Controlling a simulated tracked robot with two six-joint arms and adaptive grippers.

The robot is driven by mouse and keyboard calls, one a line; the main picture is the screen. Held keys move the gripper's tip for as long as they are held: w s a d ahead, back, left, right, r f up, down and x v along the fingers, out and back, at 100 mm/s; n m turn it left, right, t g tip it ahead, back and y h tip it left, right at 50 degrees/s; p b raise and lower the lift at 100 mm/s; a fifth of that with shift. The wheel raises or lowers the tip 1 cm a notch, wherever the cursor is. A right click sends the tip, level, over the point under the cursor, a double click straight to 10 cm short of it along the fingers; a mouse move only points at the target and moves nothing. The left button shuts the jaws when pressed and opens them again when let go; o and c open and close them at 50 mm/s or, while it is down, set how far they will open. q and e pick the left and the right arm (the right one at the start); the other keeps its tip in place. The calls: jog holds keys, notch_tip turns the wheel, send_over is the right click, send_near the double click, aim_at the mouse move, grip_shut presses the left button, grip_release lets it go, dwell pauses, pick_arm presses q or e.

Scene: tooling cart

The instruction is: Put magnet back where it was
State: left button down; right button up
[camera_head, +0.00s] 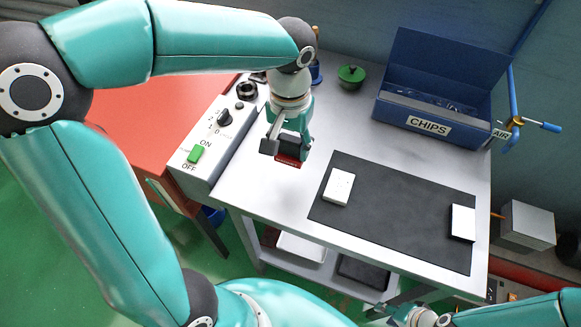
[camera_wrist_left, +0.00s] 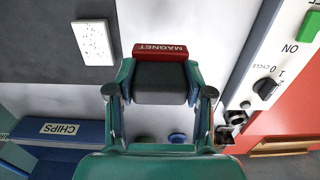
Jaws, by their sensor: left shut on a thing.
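The magnet (camera_wrist_left: 160,50) is a red block with a white "MAGNET" label, seen in the left wrist view at the fingertips. My left gripper (camera_wrist_left: 160,85) is shut on it. In the head view my left gripper (camera_head: 287,148) points down over the light table, and a red part of the magnet (camera_head: 288,160) shows below its fingers. I cannot tell whether the magnet touches the table. My right gripper (camera_head: 412,315) is at the bottom edge of the head view, partly cut off, and its fingers are unclear.
A black mat (camera_head: 395,214) holds a white block (camera_head: 338,187) with dark specks and a white piece (camera_head: 463,222). A blue CHIPS bin (camera_head: 430,92) stands at the back. A control box (camera_head: 217,140) with a green switch is left, and a green-knobbed item (camera_head: 351,75) is behind.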

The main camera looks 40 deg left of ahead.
aim_at(289, 140)
pick_arm(q)
notch_tip(289, 140, down, 9)
jog(key=shift+r, duration=0.1)
jog(key=shift+s, duration=0.1)
dwell(0.3)
jog(key=shift+c, duration=2.3)
grip_release()
jog(key=shift+r, duration=0.1)
notch_tip(289, 140, up, 12)
jog(key=shift+f, duration=0.1)
